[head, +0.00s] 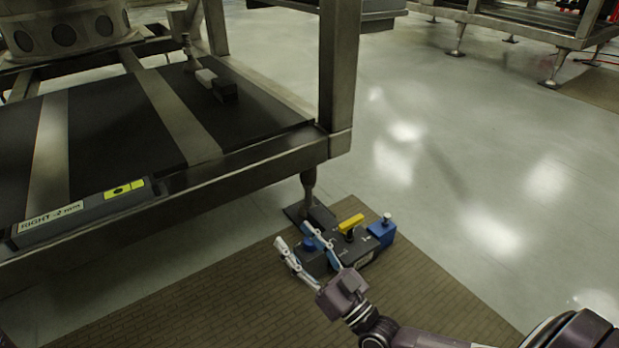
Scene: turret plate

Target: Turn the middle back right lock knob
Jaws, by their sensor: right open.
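A dark lock unit (352,250) lies on the brown mat below the corner leg of the metal frame. A yellow bar-shaped knob (351,221) stands up on it. To its right is a blue block (381,234) with a small pale knob on top (387,217). Another blue part (311,242) shows at the unit's left, partly hidden by my right gripper. My right gripper (293,235) is open, its two pale fingers pointing up-left over the left part of the unit. Whether a finger touches the blue part is unclear. I cannot tell which part is the middle back right knob. My left gripper is out of view.
The metal frame's post (339,70) and foot (309,190) stand just behind the unit. The floor (460,180) to the right is clear.

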